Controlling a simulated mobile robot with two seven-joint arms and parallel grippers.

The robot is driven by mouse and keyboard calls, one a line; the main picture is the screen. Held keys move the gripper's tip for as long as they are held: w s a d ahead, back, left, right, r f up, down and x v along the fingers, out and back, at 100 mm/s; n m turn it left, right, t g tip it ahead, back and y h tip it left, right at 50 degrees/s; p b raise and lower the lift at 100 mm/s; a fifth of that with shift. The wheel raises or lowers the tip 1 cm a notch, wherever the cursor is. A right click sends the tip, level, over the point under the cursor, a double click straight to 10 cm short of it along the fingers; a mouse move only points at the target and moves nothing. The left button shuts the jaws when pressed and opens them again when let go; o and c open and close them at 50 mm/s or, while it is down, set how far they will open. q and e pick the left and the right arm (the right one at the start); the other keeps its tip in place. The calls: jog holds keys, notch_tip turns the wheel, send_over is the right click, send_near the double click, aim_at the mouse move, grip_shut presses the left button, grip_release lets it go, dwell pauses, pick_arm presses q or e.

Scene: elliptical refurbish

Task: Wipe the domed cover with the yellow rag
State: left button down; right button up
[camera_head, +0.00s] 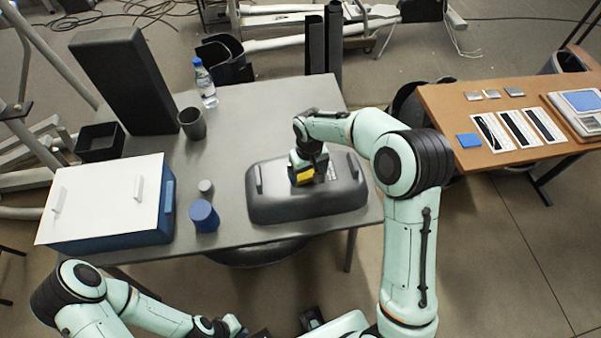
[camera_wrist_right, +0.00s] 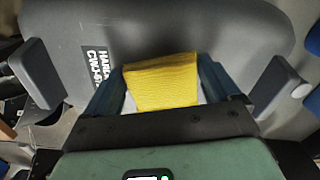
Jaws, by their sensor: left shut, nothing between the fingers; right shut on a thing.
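The domed cover (camera_head: 275,208) is dark grey, with an upright handle at each end, and lies on the grey table. It fills most of the right wrist view (camera_wrist_right: 190,30), where white lettering shows on it. My right gripper (camera_head: 308,178) is over the middle of the cover, shut on the yellow rag (camera_head: 307,187). In the right wrist view the folded rag (camera_wrist_right: 162,82) sits between the blue fingers, against or just above the cover; I cannot tell if it touches. My left gripper (camera_head: 232,326) is low at the bottom edge, away from the table, shut and empty.
Left on the grey table (camera_head: 260,110) are a blue box with a white lid (camera_head: 105,205), a blue jar (camera_head: 204,215), a small grey cylinder (camera_head: 206,187), a dark cup (camera_head: 192,123), a bottle (camera_head: 205,85) and a tall black block (camera_head: 125,80). A brown table (camera_head: 450,100) stands at right.

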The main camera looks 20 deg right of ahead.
aim_at(286, 183)
jog(key=shift+s+d, duration=0.25)
jog(key=shift+d, duration=0.7)
jog(key=shift+s+d, duration=0.2)
jog(key=shift+d, duration=0.7)
jog(key=shift+s+f, duration=0.15)
jog(key=shift+a, duration=0.35)
jog(key=shift+w+a, duration=0.2)
jog(key=shift+a, duration=0.55)
jog(key=shift+w+a, duration=0.15)
jog(key=shift+a, duration=0.6)
jog(key=shift+w+a+r+p, duration=0.1)
jog(key=shift+w+a, duration=0.2)
jog(key=shift+a, duration=0.8)
jog(key=shift+w+a+r+p, duration=0.1)
jog(key=shift+w+a, duration=0.2)
jog(key=shift+a, duration=0.85)
jog(key=shift+w+a+p, duration=0.1)
jog(key=shift+w+a, duration=0.2)
jog(key=shift+a, duration=0.8)
jog(key=shift+d, duration=0.15)
